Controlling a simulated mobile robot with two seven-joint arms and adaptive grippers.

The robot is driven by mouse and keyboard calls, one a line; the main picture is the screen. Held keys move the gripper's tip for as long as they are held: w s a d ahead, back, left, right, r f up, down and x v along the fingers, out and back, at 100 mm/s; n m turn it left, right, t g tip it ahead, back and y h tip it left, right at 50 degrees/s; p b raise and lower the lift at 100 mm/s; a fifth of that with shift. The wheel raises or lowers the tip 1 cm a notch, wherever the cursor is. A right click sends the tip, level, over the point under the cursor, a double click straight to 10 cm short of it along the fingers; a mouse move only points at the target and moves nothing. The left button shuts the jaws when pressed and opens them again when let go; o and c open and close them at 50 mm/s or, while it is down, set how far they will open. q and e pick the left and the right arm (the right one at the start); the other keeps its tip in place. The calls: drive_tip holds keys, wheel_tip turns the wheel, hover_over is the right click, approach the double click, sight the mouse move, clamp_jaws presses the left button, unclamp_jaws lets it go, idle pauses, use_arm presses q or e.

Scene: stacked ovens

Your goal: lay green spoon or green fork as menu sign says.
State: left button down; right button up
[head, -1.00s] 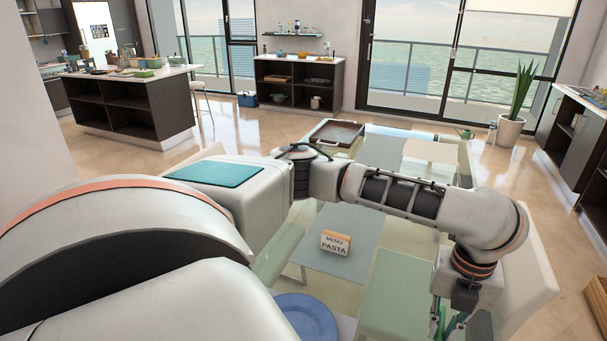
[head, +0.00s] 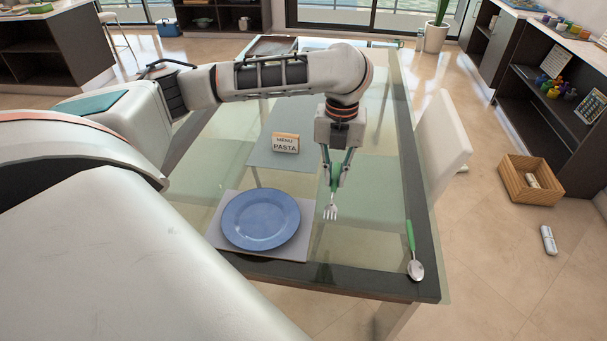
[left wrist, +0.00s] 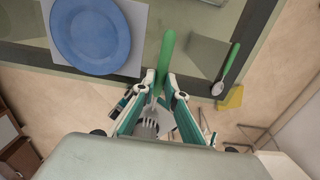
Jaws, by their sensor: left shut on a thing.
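The menu sign (head: 285,143) stands on the glass table and reads "MENU PASTA". My left gripper (head: 337,178) is shut on the green fork (head: 331,208), to the right of the blue plate (head: 261,219). The fork hangs tines down in the head view; its green handle shows between the fingers in the left wrist view (left wrist: 166,52). The green spoon (head: 411,240) lies on the table's dark right border near the front corner, apart from the gripper. It also shows in the left wrist view (left wrist: 229,68). My right gripper is not in view.
The plate sits on a grey placemat (head: 228,244). Bare glass lies between the placemat and the spoon. A white chair (head: 446,145) stands at the table's right side. A wooden crate (head: 531,180) is on the floor further right.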

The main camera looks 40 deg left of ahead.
use_arm(q)
drive_tip(key=b, duration=0.4)
hover_over(329, 234)
wheel_tip(329, 234, down, 15)
drive_tip(key=shift+r, duration=0.15)
drive_tip(key=shift+f+b, duration=0.55)
drive_tip(key=shift+f, duration=2.1)
drive_tip(key=shift+r, duration=0.1)
drive_tip(key=c, duration=2)
unclamp_jaws()
drive_tip(key=shift+c, duration=0.2)
